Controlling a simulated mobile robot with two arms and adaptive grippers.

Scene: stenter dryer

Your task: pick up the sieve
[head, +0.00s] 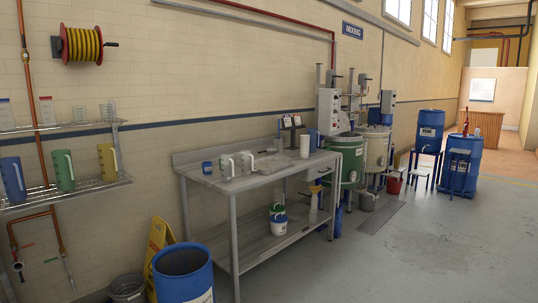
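I cannot make out a sieve for certain at this distance. The grey metal workbench (205,176) stands along the wall in the middle of the view. On its top are a small blue container (207,168), pale jugs (227,167), a flat light-coloured item (268,165) and a white cylinder (304,146). These are too small to tell in detail. Neither of my grippers is in view.
A blue drum (183,275) and a yellow floor sign (160,240) stand in front of the bench's left end. Wire shelves (70,193) hold coloured jugs at left. Mixing vats (348,160) stand beyond the bench. The floor (420,260) at right is clear.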

